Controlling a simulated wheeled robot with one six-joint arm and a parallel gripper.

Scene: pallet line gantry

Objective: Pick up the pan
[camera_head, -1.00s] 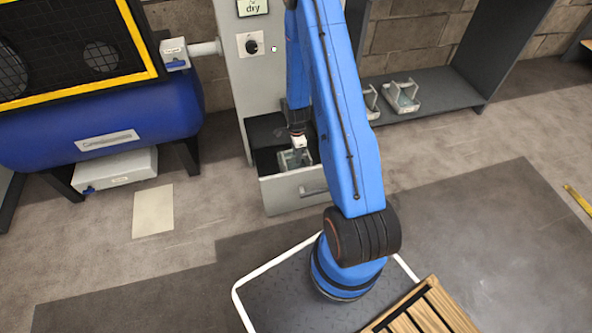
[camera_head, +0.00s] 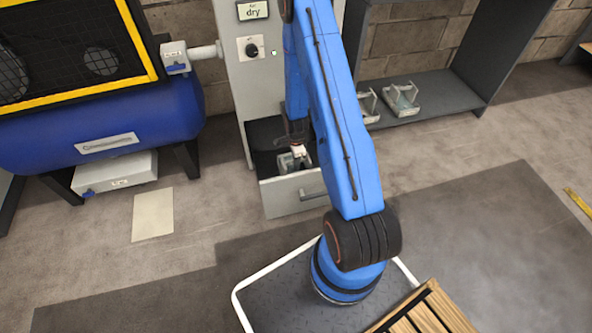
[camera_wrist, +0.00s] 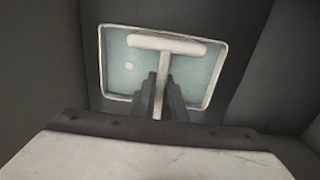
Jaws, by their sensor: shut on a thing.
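The pan (camera_head: 286,164) is in the open drawer (camera_head: 296,198) of the grey cabinet. In the wrist view the pan (camera_wrist: 203,76) is a shallow rectangle with a pale rim, a blue-green inside and a pale T-shaped handle across its middle. My gripper (camera_head: 298,156) reaches down into the drawer. In the wrist view my gripper's dark fingers (camera_wrist: 160,92) are shut on the stem of the handle. I cannot tell whether the pan touches the drawer floor. My arm and gripper hide part of it in the head view.
The drawer's walls stand close around the pan. Two similar pans (camera_head: 401,98) sit on a dark low shelf (camera_head: 445,97) at right. A blue tank (camera_head: 100,132) stands left of the cabinet (camera_head: 232,85). The floor before the drawer is clear.

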